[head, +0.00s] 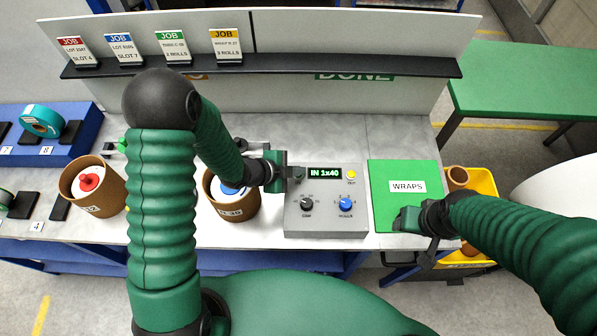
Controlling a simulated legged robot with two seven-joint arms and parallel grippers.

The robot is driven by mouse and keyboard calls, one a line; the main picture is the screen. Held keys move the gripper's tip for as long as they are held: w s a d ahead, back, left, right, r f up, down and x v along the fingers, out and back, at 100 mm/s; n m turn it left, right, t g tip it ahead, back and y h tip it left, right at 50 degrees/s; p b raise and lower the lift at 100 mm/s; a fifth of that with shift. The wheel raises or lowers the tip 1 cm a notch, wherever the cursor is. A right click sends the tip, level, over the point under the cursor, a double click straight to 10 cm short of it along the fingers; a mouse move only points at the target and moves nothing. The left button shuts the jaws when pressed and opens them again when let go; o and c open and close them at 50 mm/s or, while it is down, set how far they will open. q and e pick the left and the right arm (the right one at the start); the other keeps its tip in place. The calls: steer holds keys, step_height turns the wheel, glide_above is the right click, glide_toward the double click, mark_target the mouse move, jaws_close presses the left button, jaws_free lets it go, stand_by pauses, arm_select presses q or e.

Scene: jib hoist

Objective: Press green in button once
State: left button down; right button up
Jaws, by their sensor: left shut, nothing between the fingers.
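The grey control box (325,222) stands on the bench at the centre. Its small display (325,173) reads "IN 1x40". A yellow button (351,174) sits right of the display, and a black knob (307,204) and a blue knob (346,204) sit below. My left gripper (296,172) is shut and empty, with its fingertips at the box's upper left corner, left of the display. The fingers cover that corner, so the green in button is largely hidden, and I cannot tell whether they touch it. My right gripper (418,230) is over the green mat; its finger opening is unclear.
The green mat (390,170) labelled "WRAPS" lies right of the box. Two brown tubs, one with a red knob (77,195) and one with blue (213,208), stand to the left. A shelf (290,70) with job cards runs behind. A yellow bin (484,184) is at right.

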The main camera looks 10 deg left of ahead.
arm_select(q)
steer(key=shift+a+r+p, duration=0.35)
steer(key=shift+r+p, duration=0.3)
steer(key=shift+p, duration=0.05)
steer(key=shift+a+r, duration=0.1)
steer(key=shift+r, duration=0.1)
steer(key=shift+a, duration=0.1)
step_height(320, 180, up, 5)
steer(key=p, duration=0.4)
steer(key=shift+r+p, duration=0.1)
steer(key=shift+p, duration=0.25)
steer(key=shift+f, duration=0.2)
